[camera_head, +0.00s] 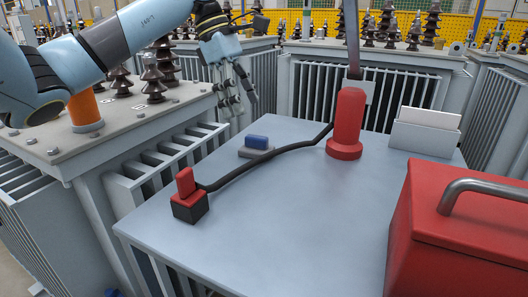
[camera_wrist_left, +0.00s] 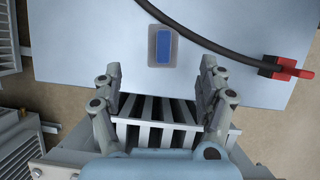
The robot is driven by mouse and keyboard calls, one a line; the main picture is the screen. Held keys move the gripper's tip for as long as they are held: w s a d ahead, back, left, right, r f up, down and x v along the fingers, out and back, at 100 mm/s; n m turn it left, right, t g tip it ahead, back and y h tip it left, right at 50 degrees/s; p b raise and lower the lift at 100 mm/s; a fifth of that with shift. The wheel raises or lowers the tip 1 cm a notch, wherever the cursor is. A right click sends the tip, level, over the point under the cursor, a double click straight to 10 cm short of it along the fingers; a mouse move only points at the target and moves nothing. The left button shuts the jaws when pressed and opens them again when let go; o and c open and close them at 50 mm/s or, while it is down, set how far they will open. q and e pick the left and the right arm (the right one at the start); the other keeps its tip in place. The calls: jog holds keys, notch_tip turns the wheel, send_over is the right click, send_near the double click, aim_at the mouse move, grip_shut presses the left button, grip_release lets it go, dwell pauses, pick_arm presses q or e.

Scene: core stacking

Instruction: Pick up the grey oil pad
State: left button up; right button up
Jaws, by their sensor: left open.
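A light grey pad-like slab (camera_head: 430,117) stands in a grey holder (camera_head: 424,139) at the back right of the pale table. A blue block (camera_head: 257,142) lies on a small grey base (camera_head: 244,153) near the table's back left edge. The blue block (camera_wrist_left: 163,46) and its grey base (camera_wrist_left: 152,52) also show in the left wrist view. I cannot tell for sure which grey piece is the oil pad. My left gripper (camera_head: 238,102) is open and empty, above and left of the blue block; in the left wrist view it (camera_wrist_left: 161,78) points toward the table edge.
A red cylinder (camera_head: 347,120) stands on the table (camera_head: 290,220), with a black cable (camera_head: 265,165) running to a red-and-black block (camera_head: 189,200). A red toolbox (camera_head: 450,240) fills the front right. Grey finned transformers (camera_head: 130,110) surround the table. The table's middle is clear.

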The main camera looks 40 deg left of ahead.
aim_at(256, 136)
pick_arm(q)
jog(key=x, duration=0.2)
jog(key=shift+d+f, duration=0.2)
jog(key=shift+f, duration=0.05)
jog(key=b+x, duration=0.1)
jog(key=x, duration=0.4)
jog(key=shift+s+d+f, duration=0.1)
jog(key=shift+s+f, duration=0.05)
jog(key=shift+s, duration=0.05)
jog(key=shift+d+f, duration=0.1)
jog(key=shift+f, duration=0.2)
pick_arm(e)
jog(key=shift+w+d+f, duration=0.1)
jog(key=shift+w+f, duration=0.2)
jog(key=shift+f, duration=0.05)
jog(key=shift+s, duration=0.1)
pick_arm(q)
jog(key=c, duration=1.2)
pick_arm(e)
jog(key=shift+s, duration=0.35)
pick_arm(q)
jog(key=shift+r, duration=0.1)
jog(key=shift+c, duration=0.2)
